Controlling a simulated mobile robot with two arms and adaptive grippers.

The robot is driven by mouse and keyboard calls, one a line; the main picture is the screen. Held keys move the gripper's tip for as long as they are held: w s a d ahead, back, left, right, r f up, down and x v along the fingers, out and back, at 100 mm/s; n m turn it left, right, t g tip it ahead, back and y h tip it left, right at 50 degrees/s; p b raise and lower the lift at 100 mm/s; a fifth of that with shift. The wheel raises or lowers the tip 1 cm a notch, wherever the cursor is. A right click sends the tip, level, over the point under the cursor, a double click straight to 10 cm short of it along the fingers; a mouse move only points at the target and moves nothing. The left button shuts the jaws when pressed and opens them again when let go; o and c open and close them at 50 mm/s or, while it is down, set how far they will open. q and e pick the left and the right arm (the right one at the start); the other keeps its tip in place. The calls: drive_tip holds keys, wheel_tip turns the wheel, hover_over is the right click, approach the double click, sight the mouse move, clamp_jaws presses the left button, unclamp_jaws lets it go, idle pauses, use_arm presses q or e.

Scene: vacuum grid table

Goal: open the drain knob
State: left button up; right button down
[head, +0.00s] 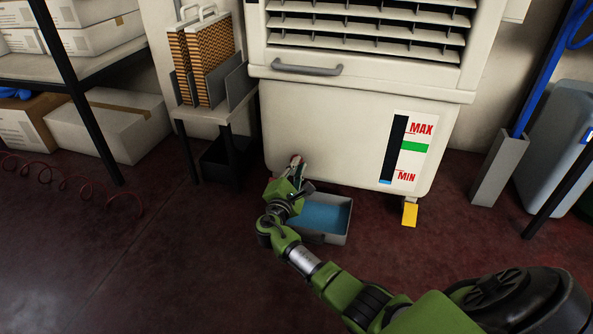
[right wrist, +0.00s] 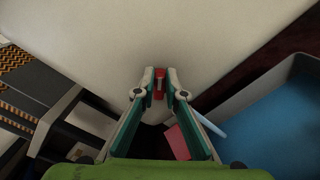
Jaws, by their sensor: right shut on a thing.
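The drain knob is a small red piece low on the front of the white cooler (head: 350,120). In the right wrist view the knob (right wrist: 158,84) sits between my right fingertips, close to the white panel. My right gripper (head: 296,166) is shut on it, and its fingers hide most of the knob in the head view. The gripper also shows in the right wrist view (right wrist: 159,88), with a finger on each side of the red piece. How far the knob is turned cannot be told. My left gripper is not in view.
A grey tray (head: 345,235) with blue water stands on the floor below the gripper; its water (right wrist: 275,130) shows at right in the wrist view. The gauge (head: 405,150) shows blue near MIN. A small stand (head: 215,112) with filter pads is at left. A yellow foot (head: 410,213) supports the cooler.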

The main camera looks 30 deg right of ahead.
drive_tip(key=shift+s+f+m+b, duration=0.1)
drive_tip(key=shift+f+m+b, duration=0.15)
drive_tip(key=shift+m+b, duration=0.75)
drive_tip(key=shift+f+m+b, duration=0.2)
drive_tip(key=shift+m+b, duration=0.2)
drive_tip(key=shift+m, duration=1.05)
drive_tip(key=shift+s+f+m+b, duration=0.1)
drive_tip(key=shift+f+m+b, duration=0.15)
drive_tip(key=shift+m+b, duration=0.75)
drive_tip(key=shift+m, duration=0.35)
drive_tip(key=c, duration=2.1)
unclamp_jaws()
drive_tip(key=shift+d+r, duration=0.1)
drive_tip(key=shift+r, duration=0.05)
wheel_tip(320, 180, up, 10)
drive_tip(key=shift+f, duration=0.1)
